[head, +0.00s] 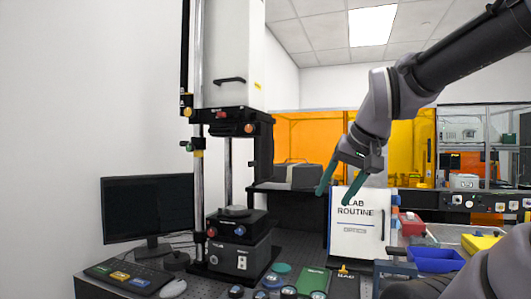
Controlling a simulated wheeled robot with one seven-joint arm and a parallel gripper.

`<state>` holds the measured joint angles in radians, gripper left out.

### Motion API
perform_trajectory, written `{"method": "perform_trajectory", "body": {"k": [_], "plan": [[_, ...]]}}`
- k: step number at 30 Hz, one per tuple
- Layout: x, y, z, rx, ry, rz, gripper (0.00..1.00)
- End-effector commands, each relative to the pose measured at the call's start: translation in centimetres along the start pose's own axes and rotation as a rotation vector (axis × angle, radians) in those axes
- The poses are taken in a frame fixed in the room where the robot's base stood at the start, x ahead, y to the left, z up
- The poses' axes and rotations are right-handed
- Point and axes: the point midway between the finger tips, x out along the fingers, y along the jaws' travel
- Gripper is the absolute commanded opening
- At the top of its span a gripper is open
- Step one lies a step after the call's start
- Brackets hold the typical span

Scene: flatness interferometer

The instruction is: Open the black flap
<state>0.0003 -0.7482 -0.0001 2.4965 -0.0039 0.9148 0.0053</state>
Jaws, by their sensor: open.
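The interferometer stands left of centre, with a tall white housing (233,50) above a black head (228,122) and a black base unit (239,254). A black upright piece (263,150) hangs at the right side of the head; it may be the black flap, but I cannot tell for certain. A black handle (229,80) is on the front of the white housing. My gripper (333,198) is right of the instrument, with its teal fingers apart, pointing down and empty. It is clear of the black piece and overlaps the white sign in the picture.
A monitor (147,209) and keyboard (128,276) are at the left. A white "LAB ROUTINE" sign (358,228) stands behind my gripper. Several small round parts lie at the front near a green board (313,280). A blue bin (435,260) is at the right.

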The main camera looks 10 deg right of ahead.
Motion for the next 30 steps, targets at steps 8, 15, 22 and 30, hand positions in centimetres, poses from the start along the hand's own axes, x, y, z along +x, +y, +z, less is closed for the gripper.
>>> {"method": "perform_trajectory", "body": {"k": [8, 15, 22, 30], "plan": [[4.7, -2.8, -7.1, 0.157, 0.183, -0.003, 0.57], [11.5, -9.1, -15.7, 0.415, 0.41, -0.215, 0.57], [16.6, -15.5, -20.2, 0.68, 0.479, -0.563, 0.57], [18.5, -19.2, -21.7, 0.855, 0.449, -0.828, 0.57]]}}
